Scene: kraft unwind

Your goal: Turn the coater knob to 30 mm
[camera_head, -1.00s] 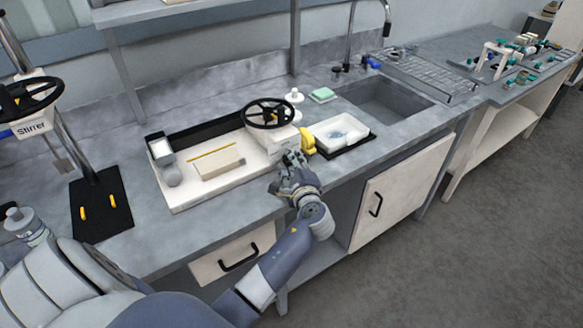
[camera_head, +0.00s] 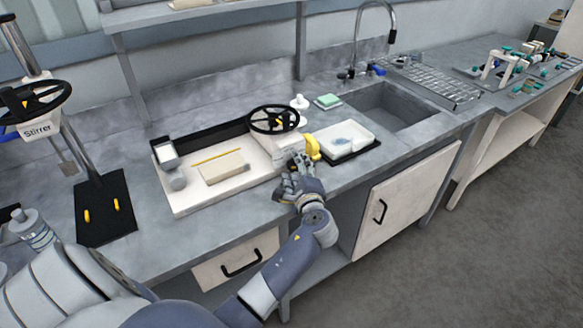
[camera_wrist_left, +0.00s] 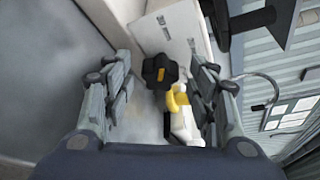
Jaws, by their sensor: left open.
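The coater (camera_head: 175,205) is a white bed with a raised housing at its right end and a black handwheel (camera_head: 274,120) on top. In the left wrist view a black lobed knob (camera_wrist_left: 158,72) with a small yellow mark sits on the white housing (camera_wrist_left: 168,30), below printed scale marks too small to read. My left gripper (camera_head: 291,165) is at the front right of the housing. In the wrist view its open fingers (camera_wrist_left: 165,76) stand on either side of the knob, with gaps visible. My right gripper is not in view.
A curved yellow thing (camera_head: 312,147) stands close right of the gripper, also visible in the wrist view (camera_wrist_left: 176,98). The stirrer (camera_head: 38,128) stands at left.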

